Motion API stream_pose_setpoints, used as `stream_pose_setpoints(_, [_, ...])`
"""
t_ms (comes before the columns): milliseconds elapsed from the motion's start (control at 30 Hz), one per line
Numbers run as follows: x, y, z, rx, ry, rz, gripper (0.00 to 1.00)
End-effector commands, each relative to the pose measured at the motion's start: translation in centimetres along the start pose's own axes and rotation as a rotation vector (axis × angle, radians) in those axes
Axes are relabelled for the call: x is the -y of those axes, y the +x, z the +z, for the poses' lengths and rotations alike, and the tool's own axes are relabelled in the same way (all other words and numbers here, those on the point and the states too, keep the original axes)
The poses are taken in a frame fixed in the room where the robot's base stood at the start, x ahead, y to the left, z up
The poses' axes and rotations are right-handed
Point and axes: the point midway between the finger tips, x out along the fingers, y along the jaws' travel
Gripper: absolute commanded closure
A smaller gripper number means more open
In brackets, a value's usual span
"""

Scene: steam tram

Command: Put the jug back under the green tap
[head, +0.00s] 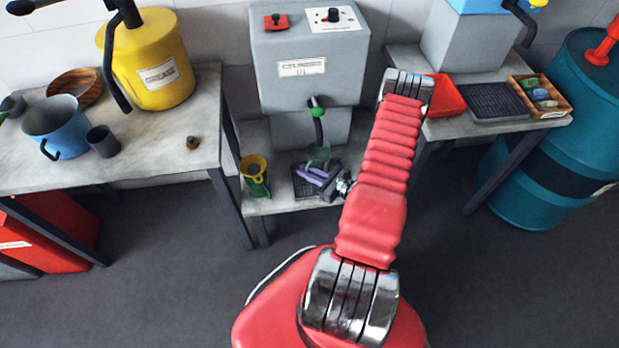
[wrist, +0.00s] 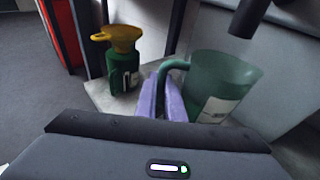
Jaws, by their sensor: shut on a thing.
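The jug (wrist: 222,90) is translucent green with a pale label, roughly upright in the wrist view. My gripper (wrist: 162,98) has purple fingers shut on its handle (wrist: 165,78). In the head view the jug (head: 318,156) is small and partly hidden by my gripper (head: 314,176). The green tap (head: 318,112), with a dark spout, is on the front of the grey machine (head: 305,70). The jug is below the spout in the head view, above or at the black drip tray (head: 303,188); I cannot tell whether it touches. A dark spout (wrist: 248,15) shows above the jug's rim in the wrist view.
A green container with a yellow funnel top (head: 255,176) stands left of the tray; it also shows in the wrist view (wrist: 122,72). The left table (head: 150,150) holds a yellow can and cups. The right table (head: 460,125) holds a red tray. The floor between is clear.

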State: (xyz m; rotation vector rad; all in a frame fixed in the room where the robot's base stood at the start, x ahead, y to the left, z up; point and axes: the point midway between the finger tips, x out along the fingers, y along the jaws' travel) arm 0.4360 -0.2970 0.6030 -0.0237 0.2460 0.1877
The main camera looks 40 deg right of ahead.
Motion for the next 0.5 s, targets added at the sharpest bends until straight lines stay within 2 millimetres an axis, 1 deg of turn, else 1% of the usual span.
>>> stream_pose_setpoints(100, [0.02, 0.14, -0.44, 0.001, -0.001, 0.0, 1.0])
stream_pose_setpoints(367, [-0.01, 0.16, -0.43, 0.0, -0.001, 0.001, 1.0])
stream_pose_setpoints(500, [-0.05, 0.31, -1.01, 0.0, 0.0, 0.002, 1.0])
